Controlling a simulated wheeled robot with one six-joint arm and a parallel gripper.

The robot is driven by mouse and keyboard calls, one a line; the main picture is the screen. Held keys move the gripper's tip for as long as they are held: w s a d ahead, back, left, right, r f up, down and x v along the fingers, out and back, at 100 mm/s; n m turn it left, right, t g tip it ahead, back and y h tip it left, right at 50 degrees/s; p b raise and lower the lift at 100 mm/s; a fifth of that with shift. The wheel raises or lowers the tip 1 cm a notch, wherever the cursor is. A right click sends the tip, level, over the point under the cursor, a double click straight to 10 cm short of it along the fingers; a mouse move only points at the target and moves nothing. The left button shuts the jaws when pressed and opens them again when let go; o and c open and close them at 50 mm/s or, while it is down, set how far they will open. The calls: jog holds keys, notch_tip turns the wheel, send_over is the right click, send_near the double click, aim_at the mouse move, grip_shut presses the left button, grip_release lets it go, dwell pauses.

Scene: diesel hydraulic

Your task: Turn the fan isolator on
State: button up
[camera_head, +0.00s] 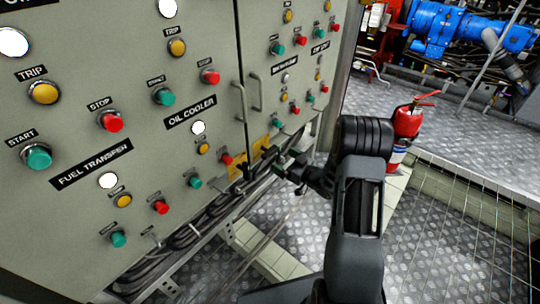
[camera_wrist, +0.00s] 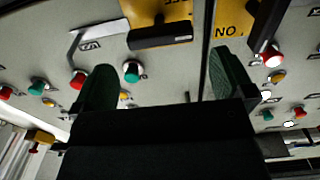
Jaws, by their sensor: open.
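My gripper (camera_head: 284,164) is near the lower part of the grey control cabinet (camera_head: 215,95), close to a yellow plate. In the wrist view my gripper (camera_wrist: 162,64) has its two dark green fingers apart with nothing held between them. A black bar-shaped handle (camera_wrist: 160,37) lies across the edge of a yellow plate (camera_wrist: 160,12), ahead of the gap between the fingers and apart from them. No readable label names the fan isolator, so I cannot tell whether this handle is it or what position it is in.
Red, green and amber buttons crowd the panel; a green one (camera_wrist: 132,70) and a red one (camera_wrist: 272,56) are near my fingers. A second yellow plate (camera_wrist: 234,18) and a metal lever (camera_wrist: 96,32) are close by. A fire extinguisher (camera_head: 406,122) stands right of my arm.

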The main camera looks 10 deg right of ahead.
aim_at(273, 153)
jog(key=shift+b+x, duration=0.75)
jog(key=shift+x, duration=2.85)
jog(key=c, duration=0.7)
jog(key=shift+c, duration=0.2)
